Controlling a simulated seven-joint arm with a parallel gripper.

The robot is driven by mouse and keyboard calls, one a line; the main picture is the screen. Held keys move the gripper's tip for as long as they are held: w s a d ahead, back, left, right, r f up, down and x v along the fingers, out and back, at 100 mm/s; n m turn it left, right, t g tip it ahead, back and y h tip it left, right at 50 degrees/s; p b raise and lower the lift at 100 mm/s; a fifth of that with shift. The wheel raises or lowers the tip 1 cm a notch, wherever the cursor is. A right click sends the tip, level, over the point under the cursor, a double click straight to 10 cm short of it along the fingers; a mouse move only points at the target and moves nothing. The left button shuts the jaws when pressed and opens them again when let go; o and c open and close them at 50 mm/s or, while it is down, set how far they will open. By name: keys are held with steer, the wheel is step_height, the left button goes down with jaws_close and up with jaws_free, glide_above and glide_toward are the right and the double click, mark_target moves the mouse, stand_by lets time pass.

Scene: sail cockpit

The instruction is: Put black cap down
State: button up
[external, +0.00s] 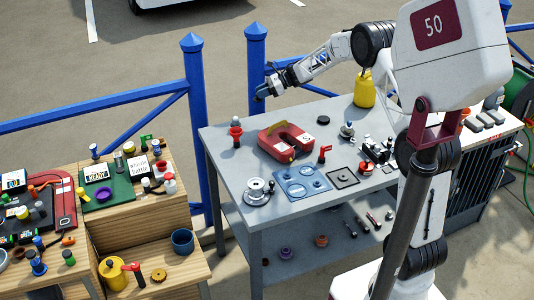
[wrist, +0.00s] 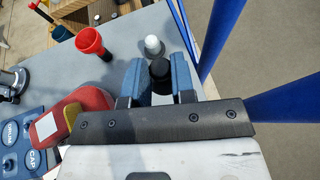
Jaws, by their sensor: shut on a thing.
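My gripper (wrist: 157,80) is shut on the black cap (wrist: 160,69), which shows between its two blue fingers in the wrist view. In the external view my gripper (external: 263,92) is above the back left part of the grey bench (external: 222,150), near the blue fence. The cap cannot be made out there. A blue plate (external: 302,182) with round spots lies on the bench, well in front of my gripper. In the wrist view this plate (wrist: 22,138) is at the lower left, with lettering that appears to include CAP.
A red horseshoe magnet (external: 285,140), a red funnel (external: 236,132), a white-topped piece (wrist: 153,45) and a silver winch (external: 257,190) stand on the bench. A black disc (external: 323,120) lies at the back. A yellow bottle (external: 364,92) stands farther right. Blue fence posts (external: 256,70) rise behind.

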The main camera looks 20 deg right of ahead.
steer(key=shift+a+f+n+g, duration=0.3)
steer(key=shift+f+n+g, duration=0.4)
steer(key=shift+n+g, duration=0.4)
steer(key=shift+f+g, duration=0.15)
steer(key=shift+g, duration=0.15)
steer(key=shift+f, duration=0.1)
steer(key=shift+f, duration=3)
steer(key=shift+f, duration=1.9)
steer(key=o, duration=0.9)
steer(key=shift+f, duration=0.1)
